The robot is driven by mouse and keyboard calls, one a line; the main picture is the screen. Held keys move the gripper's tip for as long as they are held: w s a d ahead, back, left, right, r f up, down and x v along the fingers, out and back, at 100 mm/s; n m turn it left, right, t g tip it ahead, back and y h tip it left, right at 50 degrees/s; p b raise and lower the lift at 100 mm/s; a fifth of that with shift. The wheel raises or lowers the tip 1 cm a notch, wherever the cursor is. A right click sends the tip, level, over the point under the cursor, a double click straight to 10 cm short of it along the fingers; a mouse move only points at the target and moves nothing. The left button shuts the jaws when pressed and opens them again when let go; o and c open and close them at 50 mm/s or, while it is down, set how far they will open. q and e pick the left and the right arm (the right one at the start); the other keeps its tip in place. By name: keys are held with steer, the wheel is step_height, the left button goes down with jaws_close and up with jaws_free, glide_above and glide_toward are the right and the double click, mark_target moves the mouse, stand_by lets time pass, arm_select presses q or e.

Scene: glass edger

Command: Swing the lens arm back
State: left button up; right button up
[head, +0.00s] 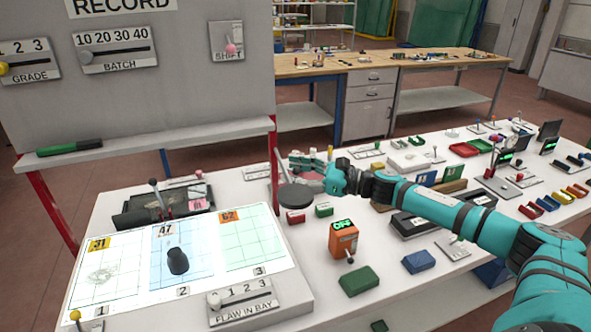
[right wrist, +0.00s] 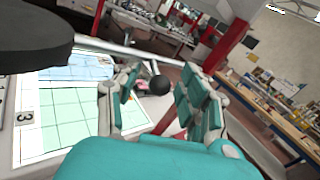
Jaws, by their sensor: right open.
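A dark round disc (head: 296,197), which looks like the lens head, is right of the lit chart board, just below my right gripper in the head view. A large dark disc (right wrist: 35,40) fills the upper left of the right wrist view, close to the camera. My right gripper (head: 308,168) is open; its fingers (right wrist: 155,105) spread in the wrist view. A black ball knob (right wrist: 160,85) shows between them; I cannot tell whether it belongs to the lens arm or how far away it is. The arm linking to the disc is not clear. My left gripper is not in view.
A red post (head: 273,165) stands beside the gripper. An orange box (head: 343,238) and green block (head: 358,281) sit nearer the front. Levers stand behind the board.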

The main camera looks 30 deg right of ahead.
jaws_close()
steer(key=shift+r, duration=0.1)
